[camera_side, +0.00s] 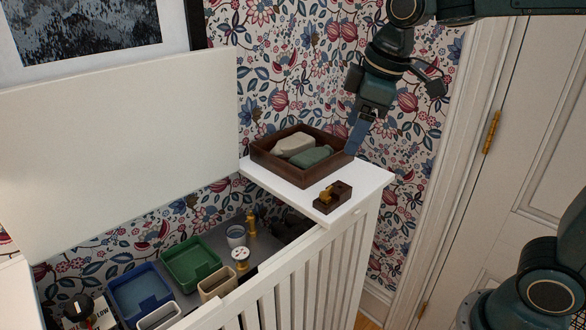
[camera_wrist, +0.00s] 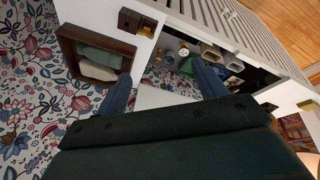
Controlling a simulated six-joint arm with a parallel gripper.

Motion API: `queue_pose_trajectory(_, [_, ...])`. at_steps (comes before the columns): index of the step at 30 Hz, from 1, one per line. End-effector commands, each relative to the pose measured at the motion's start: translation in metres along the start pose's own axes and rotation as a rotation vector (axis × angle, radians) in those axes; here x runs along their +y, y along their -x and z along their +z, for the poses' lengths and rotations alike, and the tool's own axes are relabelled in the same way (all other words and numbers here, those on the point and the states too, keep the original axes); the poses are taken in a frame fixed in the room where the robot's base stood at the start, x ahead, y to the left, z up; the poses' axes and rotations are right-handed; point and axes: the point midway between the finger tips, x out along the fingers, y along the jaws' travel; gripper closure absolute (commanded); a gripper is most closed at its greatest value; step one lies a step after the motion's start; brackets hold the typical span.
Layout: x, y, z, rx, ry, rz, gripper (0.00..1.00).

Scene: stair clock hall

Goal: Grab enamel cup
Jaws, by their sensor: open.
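The enamel cup (camera_side: 236,236) is small and pale with a bluish inside. It stands upright on the grey surface inside the open white cabinet, between a green bin and a brass piece. My gripper (camera_side: 355,143) is up at the right, by the right corner of the wooden tray and well away from the cup. In the wrist view my gripper (camera_wrist: 163,76) shows two blue fingers spread wide with nothing between them.
A brown wooden tray (camera_side: 262,160) with a cream and a green item stands on the white ledge (camera_side: 374,178), near a small brown-and-brass block (camera_side: 332,196). A brass piece (camera_side: 251,224) and white-topped knob (camera_side: 241,256) stand close. The slatted front (camera_side: 300,275) is a barrier.

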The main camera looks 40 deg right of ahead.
Motion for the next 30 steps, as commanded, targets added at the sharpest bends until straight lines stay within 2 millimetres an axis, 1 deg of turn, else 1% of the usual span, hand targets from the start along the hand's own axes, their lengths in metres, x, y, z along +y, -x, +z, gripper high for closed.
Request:
queue_pose_trajectory(1, [0.004, -0.006, -0.011, -0.011, 0.037, -0.009, 0.3])
queue_pose_trajectory(3, [0.009, -0.014, -0.025, -0.023, 0.092, -0.02, 0.3])
queue_pose_trajectory(8, [0.018, -0.035, -0.057, -0.046, 0.219, -0.044, 0.3])
queue_pose_trajectory(14, [0.027, -0.068, -0.095, -0.074, 0.376, -0.079, 0.3])
queue_pose_trajectory(18, [0.03, -0.094, -0.118, -0.091, 0.486, -0.106, 0.3])
queue_pose_trajectory(23, [0.031, -0.129, -0.143, -0.107, 0.613, -0.138, 0.3])
queue_pose_trajectory(30, [0.028, -0.186, -0.174, -0.128, 0.801, -0.191, 0.3])
